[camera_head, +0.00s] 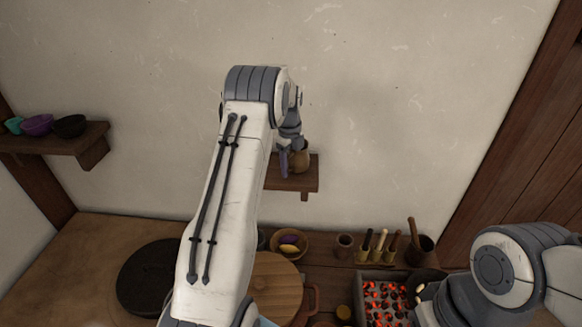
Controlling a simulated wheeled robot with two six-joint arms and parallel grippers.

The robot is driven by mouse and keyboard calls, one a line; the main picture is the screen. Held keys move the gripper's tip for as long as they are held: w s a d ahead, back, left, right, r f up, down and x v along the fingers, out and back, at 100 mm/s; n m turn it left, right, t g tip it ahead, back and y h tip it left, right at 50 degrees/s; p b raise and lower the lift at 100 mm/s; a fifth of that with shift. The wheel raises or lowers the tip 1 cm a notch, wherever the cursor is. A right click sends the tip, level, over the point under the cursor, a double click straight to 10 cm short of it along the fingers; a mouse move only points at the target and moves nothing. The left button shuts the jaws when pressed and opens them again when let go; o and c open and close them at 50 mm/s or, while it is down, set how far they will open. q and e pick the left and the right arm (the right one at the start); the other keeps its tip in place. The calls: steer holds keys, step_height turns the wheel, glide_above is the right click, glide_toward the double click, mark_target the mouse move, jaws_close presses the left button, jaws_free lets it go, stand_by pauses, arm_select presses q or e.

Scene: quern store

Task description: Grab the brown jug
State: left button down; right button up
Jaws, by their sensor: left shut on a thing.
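The brown jug (301,160) is at the small wooden shelf (296,184) on the back wall. My left arm reaches up to it, and my left gripper (285,162) is shut on the jug from its left side. The arm and gripper hide part of the jug and the left part of the shelf. I cannot tell whether the jug still touches the shelf. My right arm is at the lower right, bent low near the counter, and its fingers do not show.
Below, the counter holds a dark round slab (147,279), a round wooden board (275,287), a bowl (289,246), a brown cup (344,246), a tray of glowing coals (357,291) and a mortar (420,250). A left shelf (62,139) bears several bowls. The wall above is clear.

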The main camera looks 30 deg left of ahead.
mark_target(291, 154)
arm_select(q)
steer(key=shift+r+b, duration=0.4)
steer(key=shift+r, duration=0.2)
steer(key=shift+w+r+b, duration=0.1)
steer(key=shift+r+b, duration=0.4)
steer(key=shift+r, duration=0.4)
steer(key=d+r+b, duration=0.4)
steer(key=d+r, duration=0.3)
steer(key=d, duration=0.4)
steer(key=shift+d+r, duration=0.15)
steer(key=shift+d, duration=0.15)
stand_by(1.8)
